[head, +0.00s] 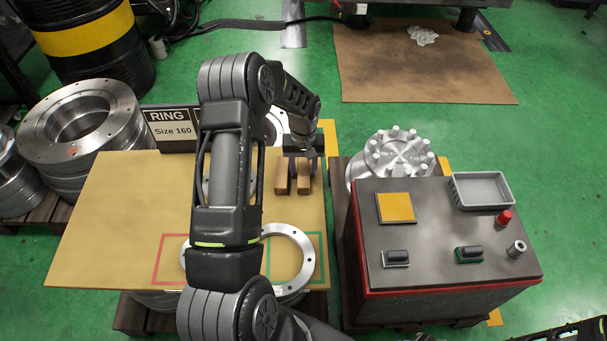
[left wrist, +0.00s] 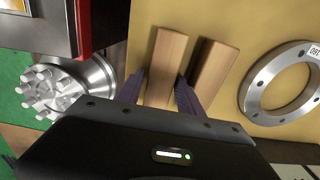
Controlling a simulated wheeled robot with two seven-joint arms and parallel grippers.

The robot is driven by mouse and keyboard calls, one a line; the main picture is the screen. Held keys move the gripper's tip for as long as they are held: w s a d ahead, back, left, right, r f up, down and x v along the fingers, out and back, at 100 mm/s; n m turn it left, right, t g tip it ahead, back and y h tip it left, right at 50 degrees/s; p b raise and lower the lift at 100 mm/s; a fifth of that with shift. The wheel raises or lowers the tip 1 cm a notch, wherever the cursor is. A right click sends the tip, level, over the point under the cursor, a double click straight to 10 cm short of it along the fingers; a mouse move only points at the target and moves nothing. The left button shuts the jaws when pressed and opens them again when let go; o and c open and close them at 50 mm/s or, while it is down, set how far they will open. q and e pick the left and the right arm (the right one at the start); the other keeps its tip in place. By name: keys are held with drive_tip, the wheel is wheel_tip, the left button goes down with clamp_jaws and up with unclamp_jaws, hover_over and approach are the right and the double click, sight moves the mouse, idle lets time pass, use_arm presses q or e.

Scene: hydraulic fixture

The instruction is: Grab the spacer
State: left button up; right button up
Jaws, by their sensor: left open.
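Two wooden blocks, which look like the spacers, lie side by side on the tan board; the right one (head: 304,178) and the left one (head: 281,176) show in the head view. My left gripper (head: 304,160) is over the far end of the right block. In the left wrist view, the open fingers of my left gripper (left wrist: 160,90) stand on either side of that block (left wrist: 166,62), and no firm grip shows. The other block (left wrist: 214,66) lies just outside the right finger.
A metal ring (head: 298,283) lies on the board (head: 115,215) near green and red outlines. A dark control box (head: 440,225) with a grey tray (head: 482,190) stands to the right. A studded metal flange (head: 398,155) is behind it. My left arm hides part of the board.

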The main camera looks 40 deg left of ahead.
sight(304, 169)
use_arm(q)
drive_tip(key=shift+c, duration=0.3)
clamp_jaws()
wheel_tip(304, 169, up, 10)
idle(0.7)
idle(0.5)
